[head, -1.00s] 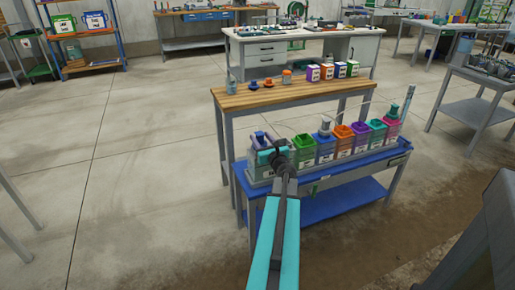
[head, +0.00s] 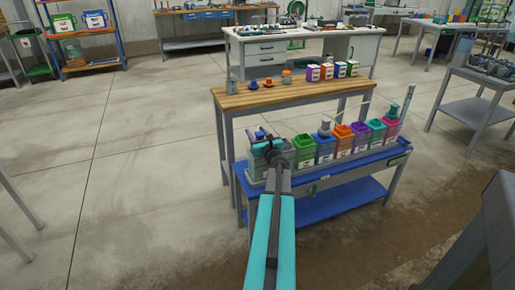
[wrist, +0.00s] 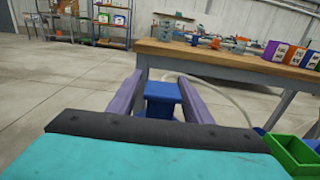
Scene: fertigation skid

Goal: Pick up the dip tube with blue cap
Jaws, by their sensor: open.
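The blue cap of the dip tube (wrist: 162,92) shows in the wrist view between the two purple fingers of my gripper (wrist: 160,85). The fingers are open, one on each side of the cap, and I cannot tell whether either touches it. In the head view my gripper (head: 259,133) is over the left end of the row of containers on the blue bench. The tube below the cap is hidden by my arm and wrist.
Green, blue, orange, purple and pink containers stand in a row to the right on the blue bench (head: 340,175); the green container (wrist: 292,152) is closest. A wooden-topped table (head: 240,97) stands behind, holding small parts and boxes. Open floor lies left.

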